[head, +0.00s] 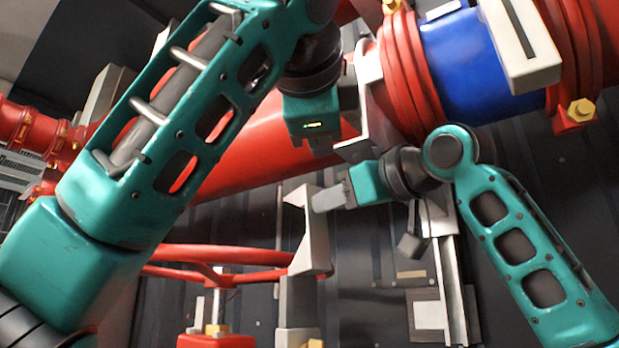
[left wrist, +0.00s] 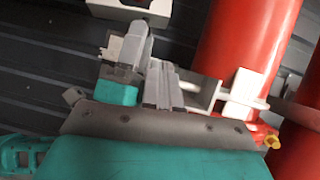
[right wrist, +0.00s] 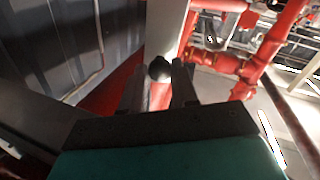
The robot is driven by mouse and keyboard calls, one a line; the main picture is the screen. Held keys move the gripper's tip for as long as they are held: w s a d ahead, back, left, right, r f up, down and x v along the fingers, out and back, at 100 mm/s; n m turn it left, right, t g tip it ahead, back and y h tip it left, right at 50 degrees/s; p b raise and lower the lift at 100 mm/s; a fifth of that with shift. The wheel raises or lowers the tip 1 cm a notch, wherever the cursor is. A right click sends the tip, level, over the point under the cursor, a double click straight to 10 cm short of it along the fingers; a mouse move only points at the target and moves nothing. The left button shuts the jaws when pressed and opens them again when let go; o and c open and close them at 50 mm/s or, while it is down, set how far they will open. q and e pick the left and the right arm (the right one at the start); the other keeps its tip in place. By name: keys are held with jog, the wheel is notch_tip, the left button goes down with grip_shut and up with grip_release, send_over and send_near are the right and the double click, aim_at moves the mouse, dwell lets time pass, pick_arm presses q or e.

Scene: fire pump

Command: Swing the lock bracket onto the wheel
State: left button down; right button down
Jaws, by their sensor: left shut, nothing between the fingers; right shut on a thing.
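The red wheel (head: 222,262) lies nearly flat at the lower left of the head view. The lock bracket (head: 314,242) is a pale grey C-shaped piece at the wheel's right rim; overlap hides whether it touches the rim. My right gripper (head: 326,199) meets the bracket's upper part from the right, its fingers shut on it. In the right wrist view a dark round knob (right wrist: 160,68) shows between the fingertips, with the contact partly hidden. My left gripper (head: 322,146) is above, apart from the bracket. Its fingers (left wrist: 162,84) are together and empty in the left wrist view.
A big red pipe (head: 262,142) with a blue section (head: 470,62) runs behind and above my grippers. A grey vertical rail (head: 446,265) stands right of the bracket. Red-based fittings (head: 215,340) sit below the wheel. The dark ribbed wall (head: 365,245) is close behind.

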aim_at(305, 186)
pick_arm(q)
jog(key=shift+w+a+f, duration=0.15)
jog(key=shift+w+a, duration=0.05)
jog(key=shift+w, duration=1.55)
jog(key=shift+w+a+f, duration=0.2)
jog(key=shift+w, duration=1.5)
jog(key=shift+w+a+f, duration=0.15)
jog(key=shift+w+a, duration=0.05)
jog(key=shift+w, duration=1.55)
jog(key=shift+w, duration=0.1)
jog(key=shift+w+a+r, duration=0.1)
jog(key=shift+w+a, duration=0.5)
jog(key=shift+a, duration=0.15)
pick_arm(e)
jog(key=shift+s, duration=0.25)
jog(key=c, duration=1.3)
grip_release()
jog(key=shift+c, duration=0.2)
pick_arm(q)
jog(key=shift+w+d, duration=0.1)
jog(key=shift+d, duration=0.05)
pick_arm(e)
jog(key=shift+o, duration=0.8)
jog(key=o, duration=0.3)
jog(key=shift+w+a, duration=0.1)
jog(key=shift+w, duration=0.1)
pick_arm(q)
jog(key=shift+d, duration=0.1)
